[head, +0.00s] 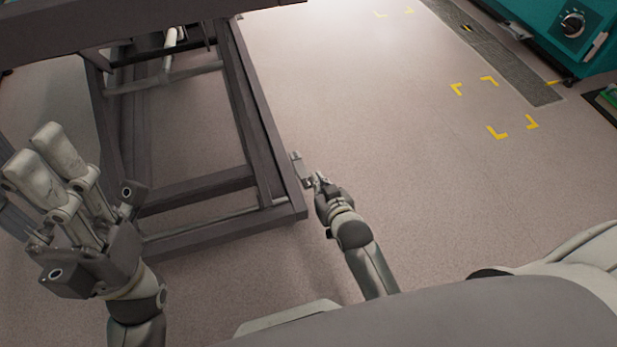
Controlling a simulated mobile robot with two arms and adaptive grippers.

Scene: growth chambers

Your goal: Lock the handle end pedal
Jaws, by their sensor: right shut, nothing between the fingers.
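My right gripper (318,183) is small in the middle of the head view, low beside the near right corner of a dark metal cart frame (262,150). It is shut and empty. A small light-grey flat piece (299,167) shows at its tip, next to the frame's upright. I cannot tell whether this is the pedal or part of my gripper, or whether they touch. No other pedal can be made out. My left gripper (40,158) is raised at the far left, its two fingers close together; how far they are open is unclear.
The frame's lower bars (195,187) reach across the left, under a dark top (150,22). Pinkish floor (400,130) with yellow corner marks (513,128) is clear to the right. A teal cabinet (555,35) with a dial stands at the upper right.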

